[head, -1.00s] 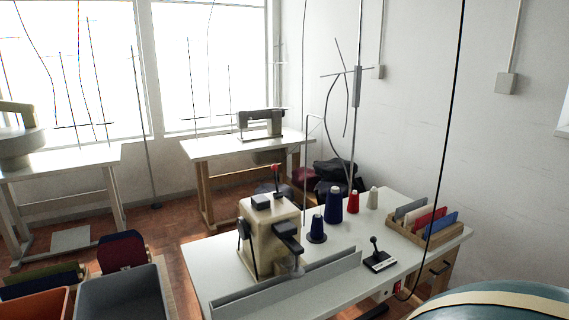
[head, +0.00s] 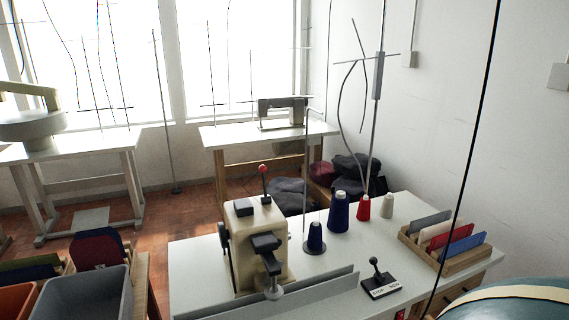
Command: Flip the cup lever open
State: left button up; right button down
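The cream buttonhole machine (head: 243,262) stands on the pale table (head: 205,262), with a black arm (head: 266,243) at its front and a small silver round part (head: 274,293) below that. A thin upright lever with a red ball knob (head: 263,169) rises from behind its top. A dark part shows on its left side (head: 224,240). I cannot tell which of these is the cup lever or whether it is open. A separate black lever with a ball knob (head: 374,262) stands on a black base with white lettering. Neither of my grippers is in view.
A wooden rack (head: 424,258) holds coloured pieces. A low grey rail (head: 318,292) crosses the table's front. A grey bin (head: 98,293) and a teal rounded surface (head: 520,296) flank the view.

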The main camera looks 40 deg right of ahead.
aim_at(267, 199)
jog(key=l, duration=1.5)
